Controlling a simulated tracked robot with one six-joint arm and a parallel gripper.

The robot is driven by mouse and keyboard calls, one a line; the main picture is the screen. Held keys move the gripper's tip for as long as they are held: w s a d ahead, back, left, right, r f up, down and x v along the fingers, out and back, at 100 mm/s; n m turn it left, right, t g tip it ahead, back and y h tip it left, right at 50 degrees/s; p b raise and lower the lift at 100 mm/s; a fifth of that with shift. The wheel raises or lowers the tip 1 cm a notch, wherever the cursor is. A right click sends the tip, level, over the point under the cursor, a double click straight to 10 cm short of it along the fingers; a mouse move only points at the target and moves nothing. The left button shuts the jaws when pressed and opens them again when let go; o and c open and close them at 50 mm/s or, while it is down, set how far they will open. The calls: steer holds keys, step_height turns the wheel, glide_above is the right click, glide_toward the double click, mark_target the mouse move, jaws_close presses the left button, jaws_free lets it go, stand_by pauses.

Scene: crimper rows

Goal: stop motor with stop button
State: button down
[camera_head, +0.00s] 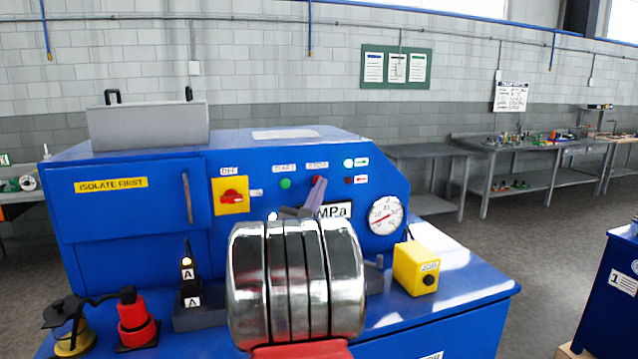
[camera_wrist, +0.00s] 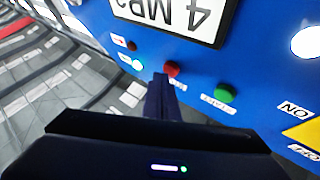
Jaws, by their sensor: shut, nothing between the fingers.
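The red stop button (camera_wrist: 172,69) is on the blue control panel, beside the tip of my gripper (camera_wrist: 163,79) in the wrist view. My gripper is shut and empty. Its tip overlaps the lower edge of the button in that view; I cannot tell if they touch. In the head view the narrow grey-purple fingers of my gripper (camera_head: 319,185) cover most of the stop button, under a label reading STOP. The green start button (camera_head: 285,183) is just left of it; it also shows in the wrist view (camera_wrist: 224,93).
The panel also bears a yellow and red rotary switch (camera_head: 231,196), a bright green-white lamp (camera_head: 348,162), a dark red lamp (camera_head: 348,180), an MPa display and a round gauge (camera_head: 386,215). A yellow button box (camera_head: 416,268) stands at the right. Workbenches line the wall.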

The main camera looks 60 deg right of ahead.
steer(key=shift+s+a, duration=0.35)
steer(key=shift+s, duration=0.05)
steer(key=shift+s+a, duration=0.1)
steer(key=shift+s+a, duration=1.65)
steer(key=shift+a, duration=0.05)
